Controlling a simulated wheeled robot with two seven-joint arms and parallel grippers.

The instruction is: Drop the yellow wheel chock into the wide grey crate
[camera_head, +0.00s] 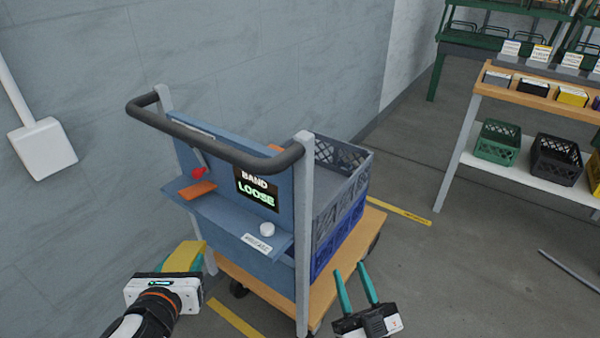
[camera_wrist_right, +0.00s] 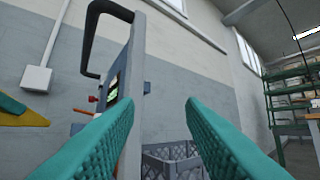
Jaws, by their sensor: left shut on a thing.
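The yellow wheel chock (camera_head: 182,257) is held in the jaws of my left gripper (camera_head: 190,262), low at the left and in front of the cart. Part of the chock is hidden by the gripper. It also shows at the left edge of the right wrist view (camera_wrist_right: 22,119). The grey crate (camera_head: 325,215) sits on the cart behind the blue panel, stacked on a blue crate (camera_head: 340,238). The panel hides much of its inside. It also shows in the right wrist view (camera_wrist_right: 172,164). My right gripper (camera_head: 355,285) is open and empty in front of the cart's right side.
The cart has a dark push handle (camera_head: 215,142), upright posts and a blue panel (camera_head: 215,180) with a sign reading "BAND LOOSE". Its wooden deck (camera_head: 375,225) reaches right. A shelf rack (camera_head: 460,160) with small crates stands at right. Floor between is mostly clear.

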